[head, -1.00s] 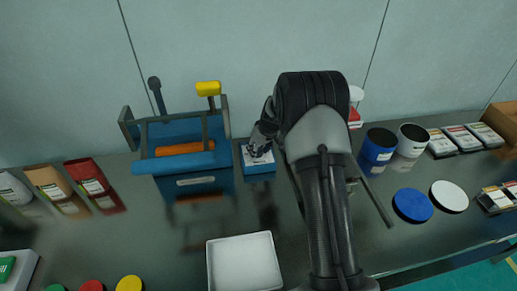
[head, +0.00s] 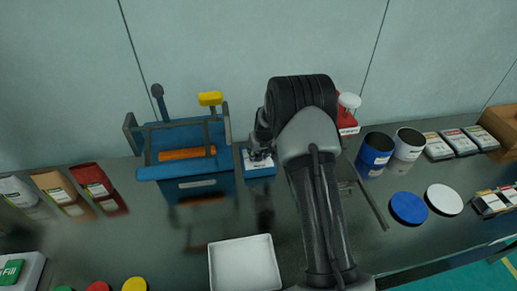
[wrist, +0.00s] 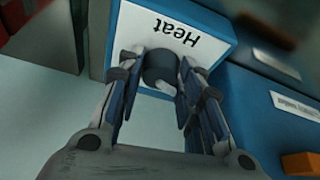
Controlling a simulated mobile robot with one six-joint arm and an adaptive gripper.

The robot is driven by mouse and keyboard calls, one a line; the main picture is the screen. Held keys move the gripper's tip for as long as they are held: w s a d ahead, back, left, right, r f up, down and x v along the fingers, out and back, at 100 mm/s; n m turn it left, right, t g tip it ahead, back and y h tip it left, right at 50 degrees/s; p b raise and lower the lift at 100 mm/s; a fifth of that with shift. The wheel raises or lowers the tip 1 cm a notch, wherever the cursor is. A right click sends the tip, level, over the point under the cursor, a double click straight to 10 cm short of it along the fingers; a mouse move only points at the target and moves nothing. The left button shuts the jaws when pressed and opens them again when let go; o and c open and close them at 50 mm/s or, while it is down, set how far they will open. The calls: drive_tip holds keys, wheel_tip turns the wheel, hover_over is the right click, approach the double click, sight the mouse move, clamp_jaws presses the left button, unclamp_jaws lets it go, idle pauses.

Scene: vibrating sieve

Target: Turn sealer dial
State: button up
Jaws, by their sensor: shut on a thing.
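The sealer dial (wrist: 160,66) is a dark round knob on a white plate marked "Heat" on top of a small blue box (head: 259,170). In the wrist view the plate (wrist: 185,30) shows around the knob. My gripper (wrist: 162,82) is shut on the dial, with one finger on each side of it. In the head view my gripper (head: 260,155) is over the box and hides most of the dial. The blue sealer (head: 190,186), with an orange bar (head: 187,153) and a yellow-topped lever (head: 210,98), stands just left of the box.
A red device with a white knob (head: 349,101) stands behind my arm. Blue (head: 374,152) and white (head: 410,141) cans stand to the right. A white tray (head: 244,264) lies in front. Red (head: 92,179) and brown (head: 54,184) pouches lie left.

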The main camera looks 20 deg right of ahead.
drive_tip(key=shift+a+r+m+h+p, duration=0.1)
drive_tip(key=shift+m+h+p, duration=0.35)
drive_tip(key=shift+m, duration=0.35)
drive_tip(key=shift+f+m+h+b, duration=0.25)
drive_tip(key=shift+m+b, duration=0.3)
drive_tip(key=shift+m, duration=0.25)
drive_tip(key=m+b, duration=0.2)
drive_tip(key=b, duration=0.1)
drive_tip(key=shift+w+f+g+h+b, duration=0.1)
drive_tip(key=shift+f+g+h+b, duration=0.05)
drive_tip(key=shift+g+h+b, duration=0.2)
drive_tip(key=m+b, duration=0.2)
drive_tip(key=b, duration=0.1)
drive_tip(key=shift+a+r+g+h, duration=0.1)
drive_tip(key=shift+r+g+h, duration=0.15)
drive_tip(key=shift+h, duration=0.1)
drive_tip(key=shift+m+b, duration=0.3)
drive_tip(key=shift+m, duration=0.1)
drive_tip(key=o, duration=1)
drive_tip(key=shift+o, duration=0.2)
drive_tip(key=shift+r, duration=0.1)
